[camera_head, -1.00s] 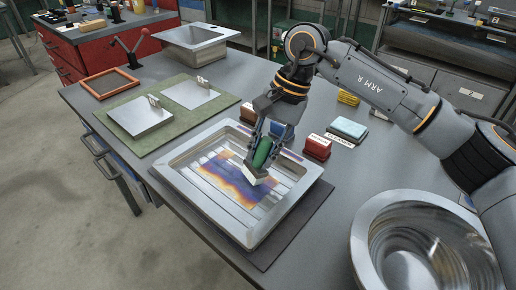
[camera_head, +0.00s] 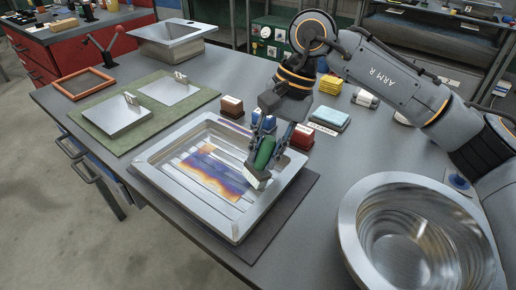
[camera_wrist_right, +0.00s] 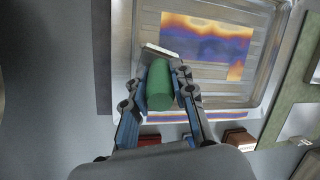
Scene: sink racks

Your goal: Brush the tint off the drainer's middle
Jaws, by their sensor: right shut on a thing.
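The drainer (camera_head: 160,176) is a square metal tray with a raised rim and ridges, on a dark mat. A purple, blue and orange tint (camera_head: 215,175) covers the middle of its floor; it also shows in the right wrist view (camera_wrist_right: 205,45). My right gripper (camera_head: 266,150) is shut on the green handle of a brush (camera_head: 256,178), which also shows in the right wrist view (camera_wrist_right: 159,82). The brush's pale head points down over the drainer's right side, beside the tint. I cannot tell whether it touches the floor. My left gripper is not in view.
A large round steel bowl (camera_head: 352,225) stands at the front right. Red, blue, yellow and teal blocks (camera_head: 328,117) sit behind the drainer. A green mat (camera_head: 150,133) with two metal plates lies at the left, near an orange frame (camera_head: 85,83) and a metal basin (camera_head: 172,42).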

